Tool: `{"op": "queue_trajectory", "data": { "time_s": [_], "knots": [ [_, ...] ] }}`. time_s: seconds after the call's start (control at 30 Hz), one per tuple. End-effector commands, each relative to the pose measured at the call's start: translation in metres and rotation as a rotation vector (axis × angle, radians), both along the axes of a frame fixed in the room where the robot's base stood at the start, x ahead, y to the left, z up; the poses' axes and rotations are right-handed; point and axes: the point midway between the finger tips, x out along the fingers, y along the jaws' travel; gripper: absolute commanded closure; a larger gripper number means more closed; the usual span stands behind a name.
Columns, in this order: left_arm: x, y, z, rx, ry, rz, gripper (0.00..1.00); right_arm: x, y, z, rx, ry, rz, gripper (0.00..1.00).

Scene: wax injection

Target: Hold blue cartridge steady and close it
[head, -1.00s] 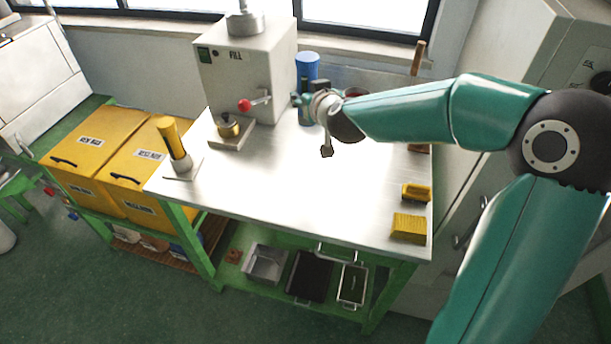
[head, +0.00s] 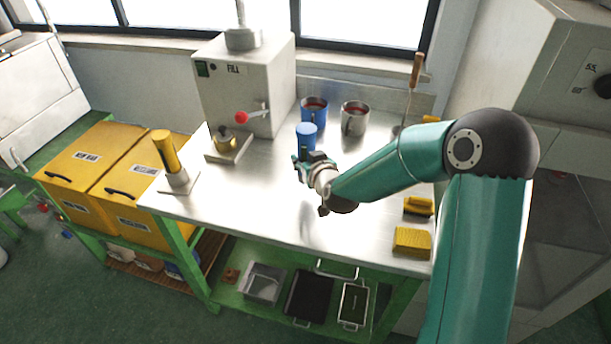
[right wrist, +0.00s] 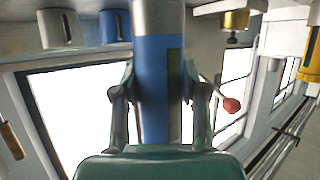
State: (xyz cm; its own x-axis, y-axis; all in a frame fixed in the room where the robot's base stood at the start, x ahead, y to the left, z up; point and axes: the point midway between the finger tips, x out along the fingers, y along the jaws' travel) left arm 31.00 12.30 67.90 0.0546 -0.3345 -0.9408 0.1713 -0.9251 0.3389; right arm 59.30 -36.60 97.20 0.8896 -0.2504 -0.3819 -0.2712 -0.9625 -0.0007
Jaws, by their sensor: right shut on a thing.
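The blue cartridge (head: 307,136) is upright in the head view, above or on the middle of the steel table; I cannot tell if its base touches. My right gripper (head: 304,160) is shut around it from the front. In the right wrist view, which is upside down, the cartridge (right wrist: 151,75) stands between the fingers of the gripper (right wrist: 156,85). It has a dark strip along its side and a grey end at the picture's top. I cannot tell whether its lid end is closed. My left gripper is not in view.
The fill machine (head: 243,85) with a red-knobbed lever stands behind left. A blue mug (head: 313,112) and a grey mug (head: 354,122) stand behind the cartridge. A yellow cartridge (head: 164,148) stands in a holder at left. Yellow blocks (head: 411,242) lie at right. The table's front middle is clear.

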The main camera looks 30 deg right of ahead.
Motion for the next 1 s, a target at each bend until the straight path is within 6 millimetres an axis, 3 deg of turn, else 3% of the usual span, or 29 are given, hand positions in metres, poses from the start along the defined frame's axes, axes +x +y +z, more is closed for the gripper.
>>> {"op": "queue_trajectory", "data": {
  "time_s": [0.13,0.47,0.77,1.0],
  "knots": [
    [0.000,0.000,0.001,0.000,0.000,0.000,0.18,0.001,-0.001,-0.009,-0.002,-0.003,-0.001,1.00],
    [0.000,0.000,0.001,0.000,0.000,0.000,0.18,0.001,0.000,-0.011,-0.002,-0.003,-0.001,1.00],
    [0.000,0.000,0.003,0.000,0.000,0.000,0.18,0.000,0.000,-0.046,-0.001,-0.001,-0.001,1.00],
    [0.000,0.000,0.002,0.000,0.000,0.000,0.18,0.001,0.000,-0.048,-0.002,-0.005,0.000,1.00]
  ]
}}
